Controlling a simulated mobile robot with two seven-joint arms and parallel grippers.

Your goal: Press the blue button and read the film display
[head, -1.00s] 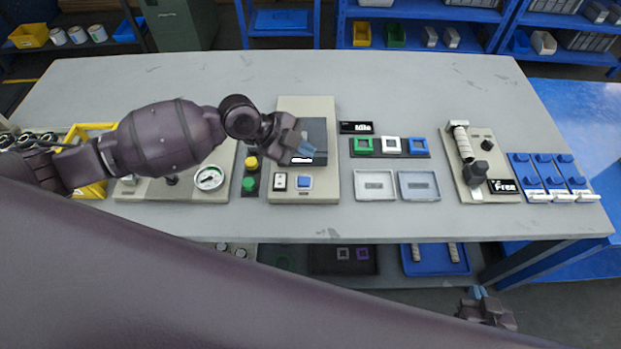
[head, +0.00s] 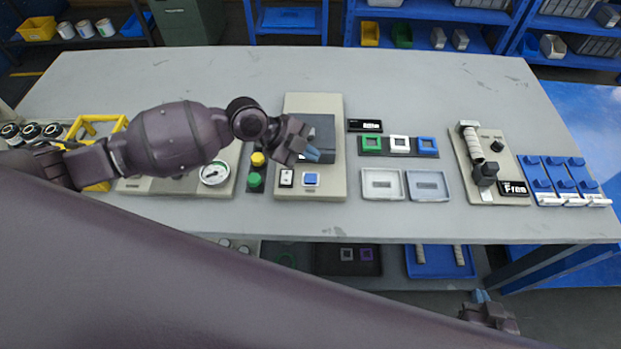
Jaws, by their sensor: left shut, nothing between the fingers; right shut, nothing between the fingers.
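The blue button (head: 311,180) is a small square on the front of a beige machine panel (head: 318,103), beside a white-and-black rocker switch (head: 287,179). My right gripper (head: 481,296) is shut and empty, low in front of the table.
Yellow and green buttons (head: 256,168) and a round gauge (head: 214,173) lie left of the panel. Green, white and blue square frames (head: 400,145) and two trays (head: 382,184) lie right. Farther right is a roller unit with a "Free" display (head: 513,188). The table's back is clear.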

